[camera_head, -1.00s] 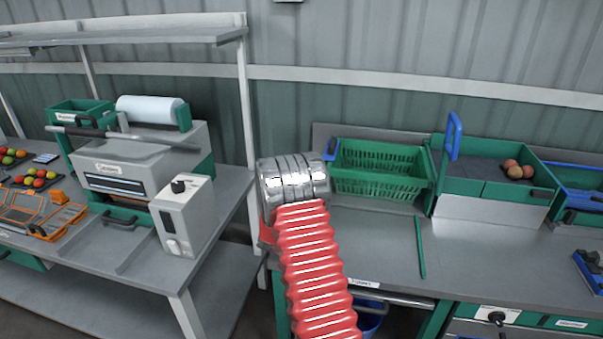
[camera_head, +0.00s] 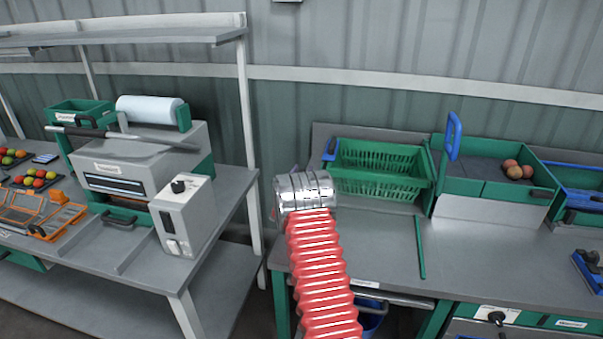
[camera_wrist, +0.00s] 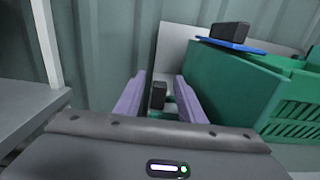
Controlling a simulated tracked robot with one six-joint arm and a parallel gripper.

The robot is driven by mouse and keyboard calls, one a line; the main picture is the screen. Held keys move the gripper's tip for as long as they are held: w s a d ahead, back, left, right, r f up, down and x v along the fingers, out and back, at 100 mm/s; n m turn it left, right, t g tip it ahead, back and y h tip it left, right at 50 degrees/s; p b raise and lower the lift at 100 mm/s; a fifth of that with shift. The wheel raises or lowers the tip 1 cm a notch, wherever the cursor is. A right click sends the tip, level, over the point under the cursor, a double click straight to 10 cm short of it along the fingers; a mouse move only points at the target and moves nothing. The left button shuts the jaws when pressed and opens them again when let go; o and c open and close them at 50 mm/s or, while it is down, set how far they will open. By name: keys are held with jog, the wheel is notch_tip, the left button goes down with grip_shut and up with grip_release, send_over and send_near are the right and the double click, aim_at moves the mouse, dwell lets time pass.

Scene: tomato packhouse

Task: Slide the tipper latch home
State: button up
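In the wrist view my gripper (camera_wrist: 159,78) has its two lilac fingers spread apart with nothing held. A small upright black block (camera_wrist: 158,96), which looks like the latch knob, shows between the fingers, near a green strip at the bench. I cannot tell how far the latch is slid, and no finger visibly touches it. To the right is the green slotted crate of the tipper (camera_wrist: 225,85), with a blue plate and black grip (camera_wrist: 232,43) on its edge. In the head view the green crate (camera_head: 380,186) sits on the bench; my silver wrist hides the gripper and latch.
A green box with tomatoes (camera_head: 490,190) and a raised blue handle (camera_head: 454,136) stands right of the crate. A green rod (camera_head: 420,247) lies on the bench. A grey machine (camera_head: 145,165) stands on the left table. The bench front is largely clear.

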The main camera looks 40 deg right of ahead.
jog(key=shift+w+d, duration=0.15)
jog(key=shift+d, duration=0.05)
jog(key=shift+c, duration=0.4)
grip_shut()
